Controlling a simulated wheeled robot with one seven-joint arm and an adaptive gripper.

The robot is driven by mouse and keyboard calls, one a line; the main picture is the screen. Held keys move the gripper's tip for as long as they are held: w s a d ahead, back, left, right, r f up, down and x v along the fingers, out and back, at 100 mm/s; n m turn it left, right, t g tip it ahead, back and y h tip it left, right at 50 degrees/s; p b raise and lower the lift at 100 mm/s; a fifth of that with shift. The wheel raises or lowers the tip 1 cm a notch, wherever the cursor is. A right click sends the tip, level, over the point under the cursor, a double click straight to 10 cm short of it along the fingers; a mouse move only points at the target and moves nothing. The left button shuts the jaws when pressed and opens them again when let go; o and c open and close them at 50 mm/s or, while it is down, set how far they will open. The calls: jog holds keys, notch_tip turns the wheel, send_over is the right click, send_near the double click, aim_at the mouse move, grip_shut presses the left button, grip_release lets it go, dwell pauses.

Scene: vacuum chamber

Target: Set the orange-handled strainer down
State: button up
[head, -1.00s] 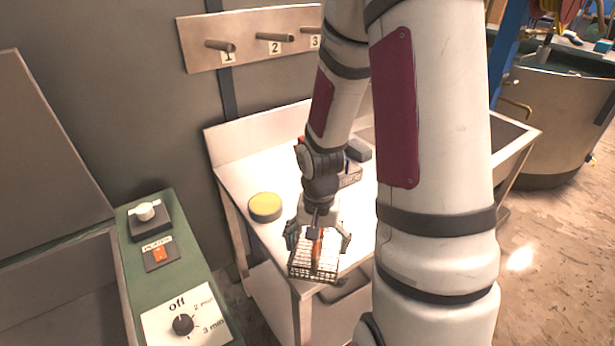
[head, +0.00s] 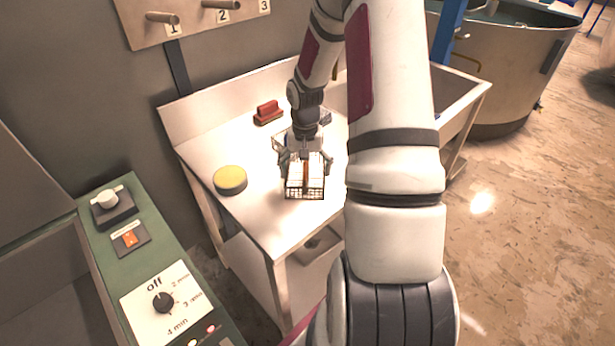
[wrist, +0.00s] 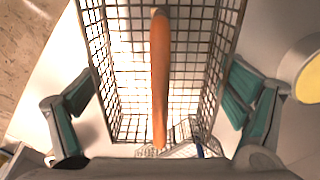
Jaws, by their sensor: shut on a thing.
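The orange-handled strainer (head: 304,191) is a dark wire basket with an orange handle, seen over the white table (head: 262,215). In the wrist view its orange handle (wrist: 160,80) runs down the middle of the basket. My gripper (head: 306,164) is above the strainer, its fingers on either side, and is shut on it. In the wrist view the two green-padded fingers show left and right of the basket. The strainer looks about level. I cannot tell whether its bottom touches the tabletop.
A round tin with a yellow top (head: 230,180) stands left of the strainer. A red-handled block (head: 268,112) lies farther back. A second, grey wire basket (wrist: 188,138) is close behind the strainer. Bare tabletop lies in front. A green control panel (head: 150,260) is at the left.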

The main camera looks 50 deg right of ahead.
jog(key=shift+d+f, duration=0.35)
jog(key=shift+w+f+p, duration=0.1)
jog(key=shift+f+p, duration=0.25)
jog(key=shift+f, duration=1.05)
jog(key=shift+f, duration=0.2)
jog(key=o, duration=1)
jog(key=shift+o, duration=0.2)
jog(key=shift+r, duration=0.1)
